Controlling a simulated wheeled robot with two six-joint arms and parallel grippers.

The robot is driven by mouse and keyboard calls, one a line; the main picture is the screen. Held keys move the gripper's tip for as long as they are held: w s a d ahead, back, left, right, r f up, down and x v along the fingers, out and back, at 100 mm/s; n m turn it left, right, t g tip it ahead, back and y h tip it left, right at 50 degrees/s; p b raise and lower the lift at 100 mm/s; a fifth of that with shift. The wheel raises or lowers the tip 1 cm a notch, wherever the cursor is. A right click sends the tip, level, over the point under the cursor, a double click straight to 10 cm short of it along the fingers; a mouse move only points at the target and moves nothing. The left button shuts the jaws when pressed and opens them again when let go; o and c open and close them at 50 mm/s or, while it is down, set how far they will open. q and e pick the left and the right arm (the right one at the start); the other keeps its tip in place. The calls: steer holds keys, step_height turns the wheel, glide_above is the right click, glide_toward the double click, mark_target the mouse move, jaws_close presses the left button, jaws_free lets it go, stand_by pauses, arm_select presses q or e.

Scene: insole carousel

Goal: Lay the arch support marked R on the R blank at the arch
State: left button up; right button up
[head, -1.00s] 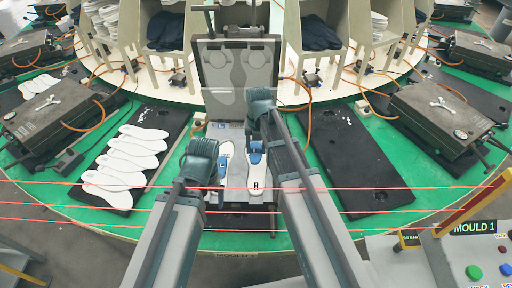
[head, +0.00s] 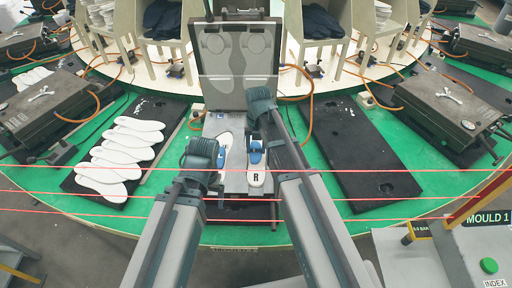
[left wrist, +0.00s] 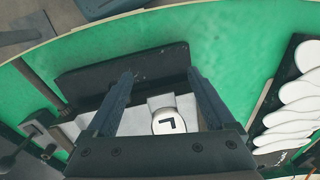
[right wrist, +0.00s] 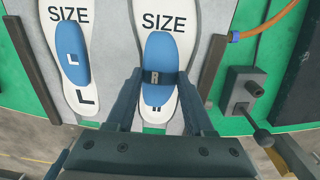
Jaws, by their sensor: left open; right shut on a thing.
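The blue arch support marked R (right wrist: 158,52) lies over the middle of the white R blank (right wrist: 152,24), along its length. My right gripper (right wrist: 159,78) is shut on this support; whether it touches the blank is unclear. The R blank shows its R at the near end in the head view (head: 256,179). The white L blank (right wrist: 77,22) lies to its left with a blue L support on it. My left gripper (left wrist: 160,73) is open and empty by the near end of the L blank, whose L mark (left wrist: 166,124) shows between its fingers.
The raised mould lid (head: 238,92) stands behind the blanks. A black mat with several white insoles (head: 166,116) lies left; an empty black mat (head: 350,150) lies right. Red lines cross in front. A MOULD 1 panel (head: 488,219) stands front right.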

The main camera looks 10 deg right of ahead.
steer(key=shift+f+b, duration=1.2)
steer(key=shift+f, duration=0.2)
arm_select(q)
step_height(320, 180, down, 3)
steer(key=shift+s+r, duration=0.1)
steer(key=shift+s, duration=0.05)
arm_select(e)
steer(key=shift+s, duration=0.2)
